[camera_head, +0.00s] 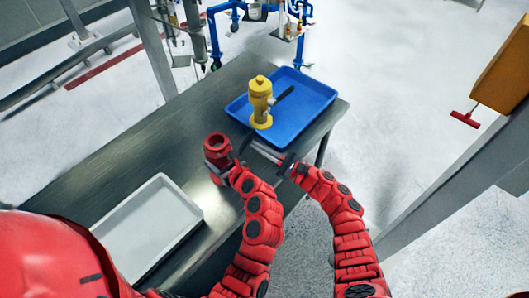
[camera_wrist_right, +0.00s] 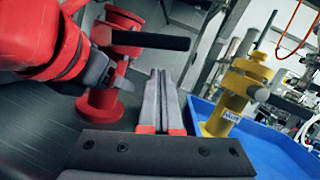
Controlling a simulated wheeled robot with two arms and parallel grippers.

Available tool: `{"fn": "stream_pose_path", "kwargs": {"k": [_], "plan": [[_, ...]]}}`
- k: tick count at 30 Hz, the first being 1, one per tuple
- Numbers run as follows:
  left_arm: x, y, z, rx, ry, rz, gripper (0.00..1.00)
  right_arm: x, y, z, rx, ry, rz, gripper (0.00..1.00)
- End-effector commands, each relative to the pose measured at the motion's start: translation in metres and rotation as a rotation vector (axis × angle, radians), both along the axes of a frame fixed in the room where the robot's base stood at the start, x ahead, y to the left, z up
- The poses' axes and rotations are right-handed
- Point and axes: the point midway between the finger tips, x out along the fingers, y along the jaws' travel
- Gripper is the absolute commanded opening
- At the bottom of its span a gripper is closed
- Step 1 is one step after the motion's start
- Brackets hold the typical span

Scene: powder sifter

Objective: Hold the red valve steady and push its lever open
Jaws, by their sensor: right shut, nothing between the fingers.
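The red valve (camera_head: 217,146) stands upright on the metal table, and it also shows in the right wrist view (camera_wrist_right: 101,104). Its black lever (camera_wrist_right: 150,41) sticks out sideways to the right in that view. My left gripper (camera_head: 222,172) is at the valve's near side. In the wrist view, a grey finger of my left gripper (camera_wrist_right: 110,76) lies across the valve's body; the other finger is hidden, so its grip is unclear. My right gripper (camera_head: 284,162) is shut and empty, to the right of the valve; its fingers (camera_wrist_right: 160,100) point forward below the lever, apart from it.
A blue tray (camera_head: 318,88) holds an upright yellow valve (camera_head: 260,103) with a dark lever, behind my right gripper. An empty white tray (camera_head: 150,225) lies at the table's near left. The table (camera_head: 120,155) is bare left of the red valve.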

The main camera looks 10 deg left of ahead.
Motion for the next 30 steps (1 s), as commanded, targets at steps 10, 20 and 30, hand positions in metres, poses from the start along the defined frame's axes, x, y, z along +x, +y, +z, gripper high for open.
{"fn": "stream_pose_path", "kwargs": {"k": [10,20,30], "plan": [[0.000,0.000,0.000,0.000,0.000,-0.001,0.00,-0.005,0.001,0.016,-0.001,0.001,0.001,0.00],[0.000,0.000,0.000,0.000,0.000,0.000,0.00,-0.005,0.001,0.017,-0.001,0.000,0.000,0.00],[0.000,0.000,0.000,0.000,0.000,0.000,0.00,-0.004,0.002,0.020,-0.012,-0.030,0.000,0.00]]}}
